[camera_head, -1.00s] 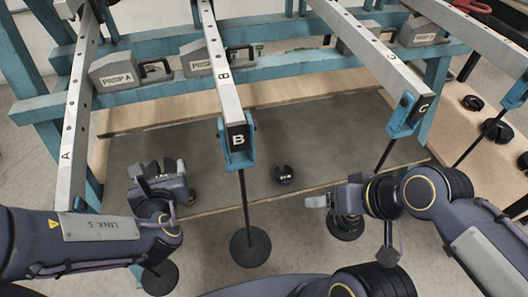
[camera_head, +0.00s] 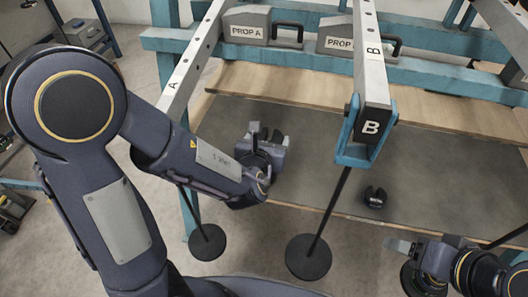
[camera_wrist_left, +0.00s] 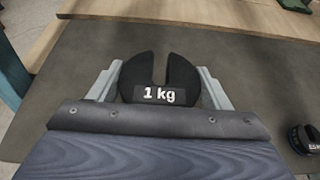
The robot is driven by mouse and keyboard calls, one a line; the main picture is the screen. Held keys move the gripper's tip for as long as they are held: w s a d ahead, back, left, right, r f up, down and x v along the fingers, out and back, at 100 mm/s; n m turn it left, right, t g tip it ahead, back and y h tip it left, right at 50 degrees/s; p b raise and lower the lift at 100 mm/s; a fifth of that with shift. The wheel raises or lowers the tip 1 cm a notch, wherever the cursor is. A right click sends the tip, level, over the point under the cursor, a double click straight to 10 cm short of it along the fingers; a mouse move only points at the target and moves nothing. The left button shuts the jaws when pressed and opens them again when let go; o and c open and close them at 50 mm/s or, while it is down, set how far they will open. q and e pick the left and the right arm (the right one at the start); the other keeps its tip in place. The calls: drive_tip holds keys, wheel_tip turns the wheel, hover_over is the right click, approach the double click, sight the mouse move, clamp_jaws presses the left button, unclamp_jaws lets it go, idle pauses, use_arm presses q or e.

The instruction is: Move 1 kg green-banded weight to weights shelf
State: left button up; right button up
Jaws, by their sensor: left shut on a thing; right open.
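The weight (camera_wrist_left: 160,77) is a black slotted disc labelled "1 kg". It sits between the two grey fingers of my left gripper (camera_wrist_left: 160,88) in the left wrist view, slot pointing away. No green band shows on the visible side. In the head view my left gripper (camera_head: 265,140) is over the left part of the dark mat (camera_head: 300,150), shut on the weight, which is mostly hidden there. My right gripper (camera_head: 400,247) is open and empty at the lower right, near the mat's front edge. I cannot identify the weights shelf for sure.
A small black weight (camera_head: 374,197) lies on the mat; it also shows in the left wrist view (camera_wrist_left: 303,138). Lever B (camera_head: 370,75) and its hanging rod stand right of my left gripper. Lever A (camera_head: 193,60) is to the left. Boxes marked PROP (camera_head: 245,25) sit behind.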

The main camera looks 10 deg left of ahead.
use_arm(q)
drive_tip(key=w+f+b, duration=0.1)
drive_tip(key=w+f, duration=0.2)
drive_tip(key=w+f+b, duration=0.2)
drive_tip(key=w+f, duration=0.1)
drive_tip(key=shift+w+d+f, duration=0.2)
drive_tip(key=shift+w, duration=0.05)
wheel_tip(320, 180, down, 3)
drive_tip(key=shift+w+f+b, duration=0.1)
drive_tip(key=shift+w+b, duration=0.05)
drive_tip(key=shift+b, duration=0.55)
drive_tip(key=shift+f+b, duration=0.3)
drive_tip(key=shift+b, duration=0.1)
drive_tip(key=shift+f+b, duration=0.3)
drive_tip(key=shift+b, duration=0.1)
